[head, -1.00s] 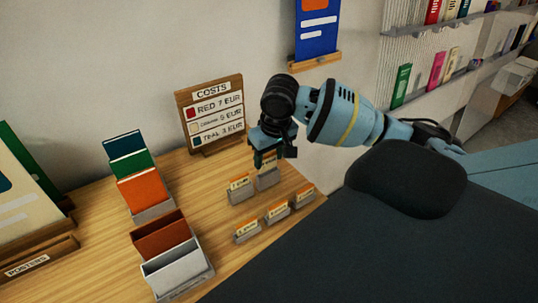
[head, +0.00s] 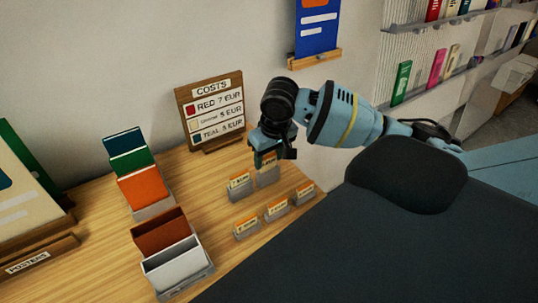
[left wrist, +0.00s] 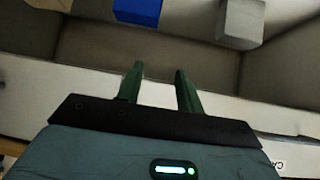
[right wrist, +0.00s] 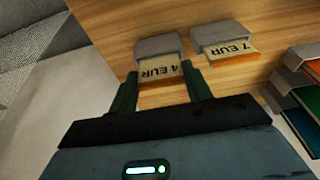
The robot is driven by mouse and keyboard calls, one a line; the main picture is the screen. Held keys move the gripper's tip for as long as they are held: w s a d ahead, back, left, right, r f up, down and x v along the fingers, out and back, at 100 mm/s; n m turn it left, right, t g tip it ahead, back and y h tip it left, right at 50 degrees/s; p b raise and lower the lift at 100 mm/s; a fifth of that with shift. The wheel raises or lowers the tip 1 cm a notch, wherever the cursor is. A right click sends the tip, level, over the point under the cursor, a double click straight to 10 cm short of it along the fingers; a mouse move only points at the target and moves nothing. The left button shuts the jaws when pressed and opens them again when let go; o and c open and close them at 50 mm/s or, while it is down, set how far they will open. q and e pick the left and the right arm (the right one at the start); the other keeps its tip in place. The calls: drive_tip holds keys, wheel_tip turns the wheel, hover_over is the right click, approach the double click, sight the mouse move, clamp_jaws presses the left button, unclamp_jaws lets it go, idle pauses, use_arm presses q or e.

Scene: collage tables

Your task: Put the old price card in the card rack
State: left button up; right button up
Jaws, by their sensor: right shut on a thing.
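My right gripper (right wrist: 162,78) is shut on the sides of a cream and orange price card (right wrist: 160,72) that reads 4 EUR. The card stands at a grey card holder (right wrist: 157,45); whether it is fully seated in the slot cannot be told. In the head view my right gripper (head: 267,158) is over the back right holder (head: 268,178) of the small card rack, hiding most of that card. A card reading 7 EUR (right wrist: 230,48) sits in the neighbouring holder (right wrist: 215,33). My left gripper (left wrist: 158,75) is open and empty, away from the table.
Three more carded holders (head: 275,212) stand in front. A costs board (head: 212,108) lists red 7, a middle row 5 and teal 3 EUR. Leaflet holders (head: 178,255) stand left on the wooden table (head: 105,235). A blue box (left wrist: 138,10) shows in the left wrist view.

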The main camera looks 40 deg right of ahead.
drive_tip(key=shift+f, duration=0.15)
drive_tip(key=shift+f, duration=0.5)
drive_tip(key=o, duration=1.4)
drive_tip(key=shift+w+v, duration=0.2)
drive_tip(key=shift+v, duration=0.7)
drive_tip(key=shift+w+v, duration=0.2)
drive_tip(key=shift+v, duration=0.75)
drive_tip(key=shift+w+v, duration=0.15)
drive_tip(key=shift+v, duration=0.75)
drive_tip(key=shift+s+r, duration=0.1)
drive_tip(key=shift+s+a+r, duration=0.1)
drive_tip(key=shift+s+r, duration=0.05)
drive_tip(key=shift+s, duration=1)
drive_tip(key=shift+s+a+r, duration=0.15)
drive_tip(key=shift+s, duration=1)
drive_tip(key=shift+s+a+r, duration=0.1)
drive_tip(key=shift+s+r, duration=0.05)
drive_tip(key=shift+s, duration=1)
